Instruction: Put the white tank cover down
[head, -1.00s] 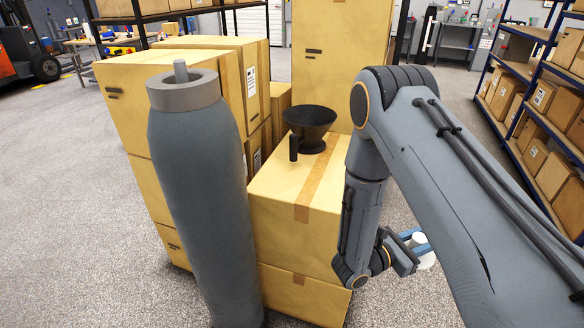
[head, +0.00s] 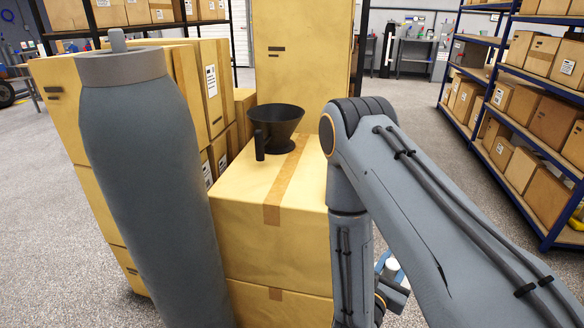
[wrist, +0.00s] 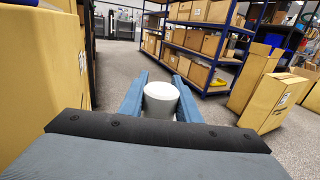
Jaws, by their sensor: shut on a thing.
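The white tank cover (wrist: 160,92) is a short, pale round piece with a flat top. My gripper (wrist: 161,83) is shut on it, with one blue finger on each side. In the head view, a small part of the white cover (head: 392,264) and of my blue gripper (head: 384,260) shows low beside my forearm, which hides most of them. The cover is held in the air, to the right of the near box stack. Its underside is hidden.
A black funnel-shaped cup (head: 276,124) stands on the near cardboard box (head: 245,190). Taller boxes (head: 300,50) stand behind it. A blue shelf rack (head: 481,110) with boxes is at the right. Grey floor (head: 430,180) between stack and rack looks clear.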

